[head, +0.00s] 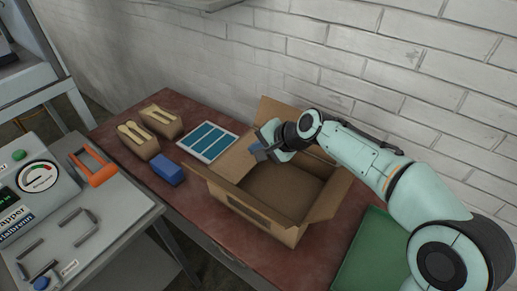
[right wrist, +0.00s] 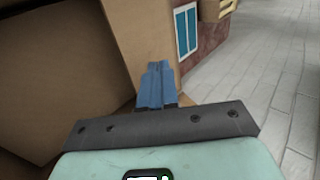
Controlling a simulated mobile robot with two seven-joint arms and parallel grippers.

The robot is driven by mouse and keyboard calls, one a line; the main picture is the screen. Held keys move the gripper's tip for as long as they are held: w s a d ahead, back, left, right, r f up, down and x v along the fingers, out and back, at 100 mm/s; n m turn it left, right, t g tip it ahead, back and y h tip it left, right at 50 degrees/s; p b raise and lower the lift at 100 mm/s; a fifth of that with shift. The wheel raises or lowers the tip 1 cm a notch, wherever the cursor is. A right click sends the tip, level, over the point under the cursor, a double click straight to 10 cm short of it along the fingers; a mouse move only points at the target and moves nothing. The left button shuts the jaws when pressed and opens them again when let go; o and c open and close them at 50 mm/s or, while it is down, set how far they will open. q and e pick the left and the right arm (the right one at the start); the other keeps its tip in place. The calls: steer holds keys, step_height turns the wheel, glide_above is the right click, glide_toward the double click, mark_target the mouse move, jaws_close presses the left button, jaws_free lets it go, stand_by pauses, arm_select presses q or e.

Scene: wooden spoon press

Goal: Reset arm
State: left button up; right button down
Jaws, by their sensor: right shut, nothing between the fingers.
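My right gripper (head: 261,150) is over the back left part of an open cardboard box (head: 240,213). Its blue fingers are shut with nothing between them. In the right wrist view the shut fingers (right wrist: 157,80) show in front of the box's cardboard wall (right wrist: 135,45). The right arm comes in from the right across the box's right side. The floor of the box that I can see is bare. My left gripper is in neither view.
The box stands on a dark red table (head: 190,204). Left of it lie a white sheet with blue panels (head: 208,141), a blue block (head: 167,169) and two small boxes of wooden sticks (head: 138,140). A grey bench with a gauge machine (head: 38,178) stands at left. A brick wall is behind.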

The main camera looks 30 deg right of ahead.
steer(key=s+d+r, duration=0.3)
steer(key=s, duration=0.5)
steer(key=shift+s+d+r, duration=0.3)
steer(key=shift+d, duration=0.1)
